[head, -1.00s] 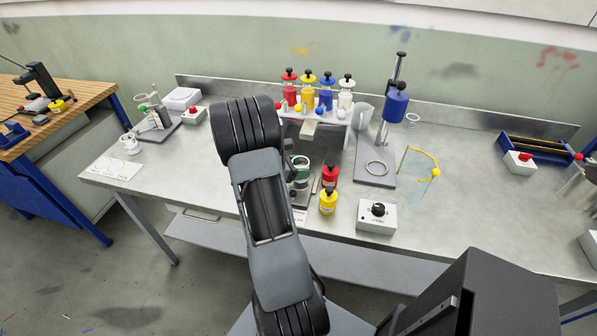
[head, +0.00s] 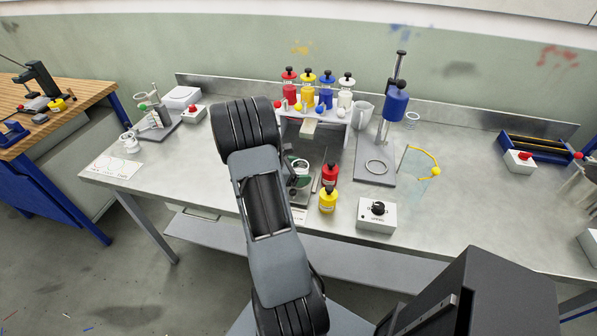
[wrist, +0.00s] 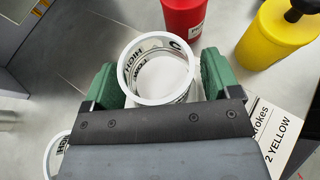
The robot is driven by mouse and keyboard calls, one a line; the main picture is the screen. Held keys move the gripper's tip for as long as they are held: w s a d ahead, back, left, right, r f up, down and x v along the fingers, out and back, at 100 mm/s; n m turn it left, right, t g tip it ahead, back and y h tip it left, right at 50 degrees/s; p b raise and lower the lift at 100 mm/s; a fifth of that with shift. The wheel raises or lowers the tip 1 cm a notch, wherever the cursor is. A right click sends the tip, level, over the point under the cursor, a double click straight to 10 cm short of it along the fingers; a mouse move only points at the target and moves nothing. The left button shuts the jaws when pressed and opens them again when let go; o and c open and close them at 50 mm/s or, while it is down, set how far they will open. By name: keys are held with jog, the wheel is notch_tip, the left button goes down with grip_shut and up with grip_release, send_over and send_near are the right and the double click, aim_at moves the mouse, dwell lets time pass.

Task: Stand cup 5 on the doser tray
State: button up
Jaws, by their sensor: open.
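A clear, white-rimmed cup with black lettering (wrist: 158,68) stands upright between my jaws in the wrist view; its number cannot be read. My gripper (wrist: 157,80) is open, with a green pad on either side of the cup. In the head view the cup (head: 301,164) and my gripper (head: 300,178) show just right of my arm, in front of the bottle rack. A second lettered cup (wrist: 56,153) is partly hidden behind my gripper at lower left. I cannot tell which surface is the doser tray.
A red bottle (head: 330,173) and a yellow bottle (head: 327,200) stand just right of the cup. The rack (head: 340,122) holds several coloured bottles behind. A card (wrist: 280,130) reads "2 YELLOW" strokes. A control box (head: 377,216) and a stand (head: 375,178) are farther right.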

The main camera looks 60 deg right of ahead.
jog(key=shift+r, duration=0.1)
jog(key=shift+w+a+r, duration=0.1)
jog(key=shift+r, duration=0.1)
jog(key=b+v, duration=0.1)
jog(key=v, duration=1.1)
jog(key=s+a+r+m+t+y, duration=0.1)
jog(key=a+r+m+t+y, duration=0.1)
jog(key=a, duration=0.8)
jog(key=s+a+r+m+t+y, duration=0.1)
jog(key=a+r+m+t+y, duration=0.2)
jog(key=a, duration=0.7)
jog(key=s+a+r+m+t+y, duration=0.2)
jog(key=a+m+t+y, duration=0.3)
jog(key=a, duration=0.5)
jog(key=shift+r+m+t+y, duration=0.4)
jog(key=shift+t+y, duration=0.1)
jog(key=shift+t, duration=0.4)
jog(key=shift+d, duration=0.1)
jog(key=shift+c, duration=0.5)
